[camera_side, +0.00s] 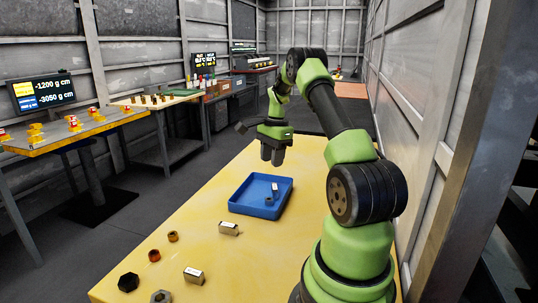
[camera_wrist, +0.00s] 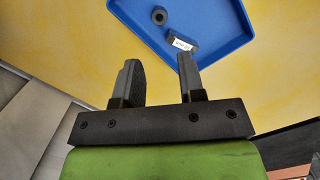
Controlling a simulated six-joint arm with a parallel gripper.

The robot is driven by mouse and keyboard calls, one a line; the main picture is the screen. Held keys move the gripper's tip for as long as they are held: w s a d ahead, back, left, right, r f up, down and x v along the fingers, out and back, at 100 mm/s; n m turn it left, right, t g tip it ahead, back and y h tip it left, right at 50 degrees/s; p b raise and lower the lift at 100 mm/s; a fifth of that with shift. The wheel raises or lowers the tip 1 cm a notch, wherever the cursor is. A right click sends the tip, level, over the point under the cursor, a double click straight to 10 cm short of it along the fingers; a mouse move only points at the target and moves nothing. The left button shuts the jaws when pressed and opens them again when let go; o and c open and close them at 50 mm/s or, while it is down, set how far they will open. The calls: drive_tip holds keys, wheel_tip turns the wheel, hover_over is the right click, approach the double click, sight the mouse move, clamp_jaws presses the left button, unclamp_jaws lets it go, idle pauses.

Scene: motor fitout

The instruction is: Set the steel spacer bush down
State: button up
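A small dark grey ring with a hole, which looks like the steel spacer bush (camera_side: 268,200), rests in the blue tray (camera_side: 240,208). It also shows in the wrist view (camera_wrist: 159,16), apart from my fingers. A silver block with a white label (camera_side: 275,187) lies beside it in the tray and shows in the wrist view (camera_wrist: 182,45). My gripper (camera_side: 272,160) is above the table near the far side of the tray. In the wrist view my gripper (camera_wrist: 158,62) has its two fingers apart with nothing between them.
Two more labelled silver blocks (camera_side: 229,228) (camera_side: 194,275), two copper-brown rings (camera_side: 173,236) (camera_side: 154,254), a dark hex nut (camera_side: 128,282) and a grey hex nut (camera_side: 161,296) lie on the yellow table (camera_side: 245,260).

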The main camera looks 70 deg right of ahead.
drive_tip(key=w+a+r+n+t+h, duration=0.1)
drive_tip(key=w+a+r+n, duration=0.25)
drive_tip(key=a+r, duration=0.5)
drive_tip(key=w+a+r+n+t, duration=0.1)
drive_tip(key=w+a+r+n, duration=0.1)
drive_tip(key=a+r+n, duration=0.45)
drive_tip(key=s+a+r+n+t+y, duration=0.1)
drive_tip(key=s+a+n, duration=0.4)
drive_tip(key=a, duration=0.5)
drive_tip(key=s+a+r+n+t, duration=0.2)
drive_tip(key=s+a+n, duration=0.3)
drive_tip(key=s+a, duration=0.3)
drive_tip(key=a+t, duration=0.1)
drive_tip(key=a, duration=0.1)
drive_tip(key=shift+s+a+y, duration=0.3)
drive_tip(key=shift+a+y, duration=0.1)
